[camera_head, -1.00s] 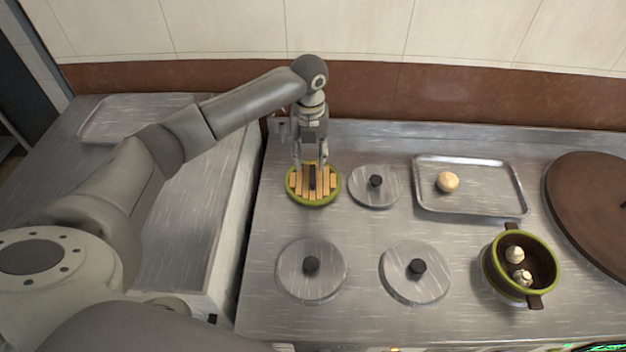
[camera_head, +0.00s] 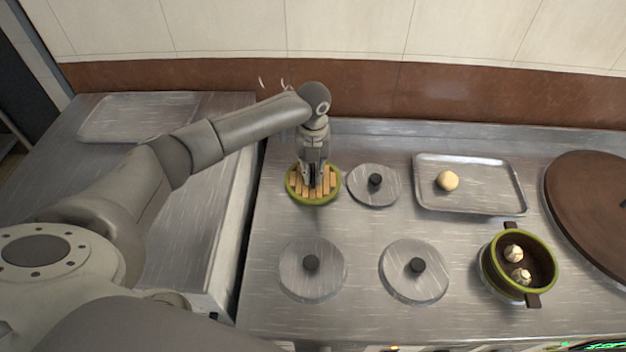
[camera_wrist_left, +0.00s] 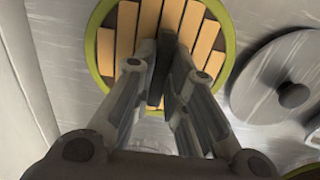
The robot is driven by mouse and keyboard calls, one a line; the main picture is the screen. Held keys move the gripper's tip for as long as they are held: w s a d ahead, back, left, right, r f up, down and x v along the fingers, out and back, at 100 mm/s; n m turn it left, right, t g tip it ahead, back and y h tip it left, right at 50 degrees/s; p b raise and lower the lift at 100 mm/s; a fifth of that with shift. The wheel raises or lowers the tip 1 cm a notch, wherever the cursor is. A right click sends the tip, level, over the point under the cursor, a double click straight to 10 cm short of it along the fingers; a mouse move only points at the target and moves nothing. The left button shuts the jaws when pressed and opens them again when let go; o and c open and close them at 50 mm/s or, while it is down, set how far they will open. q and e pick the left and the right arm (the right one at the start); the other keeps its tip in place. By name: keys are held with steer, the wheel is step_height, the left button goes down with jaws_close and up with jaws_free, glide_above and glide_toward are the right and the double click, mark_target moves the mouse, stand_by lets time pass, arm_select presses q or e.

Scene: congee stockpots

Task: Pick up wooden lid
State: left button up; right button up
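The wooden lid (camera_head: 299,186) is round, with light slats, dark gaps, a green rim and a dark bar handle. It lies flat at the back left of the steel counter. It also fills the top of the left wrist view (camera_wrist_left: 206,46). My left gripper (camera_head: 314,186) points down over the lid's middle. In the left wrist view its two fingers (camera_wrist_left: 164,62) are drawn close on both sides of the dark handle, which they partly hide. The lid appears to rest on the counter still. My right gripper is not in view.
Steel lids with black knobs lie beside it (camera_head: 359,190) and in front (camera_head: 300,285) (camera_head: 415,287). A tray (camera_head: 480,200) holds a round bun (camera_head: 447,181). A green-rimmed pot (camera_head: 492,272) holds two pale pieces. A large brown lid (camera_head: 590,205) is at right.

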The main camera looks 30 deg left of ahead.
arm_select(q)
jaws_close()
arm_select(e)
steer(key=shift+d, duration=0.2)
arm_select(q)
steer(key=shift+r, duration=0.1)
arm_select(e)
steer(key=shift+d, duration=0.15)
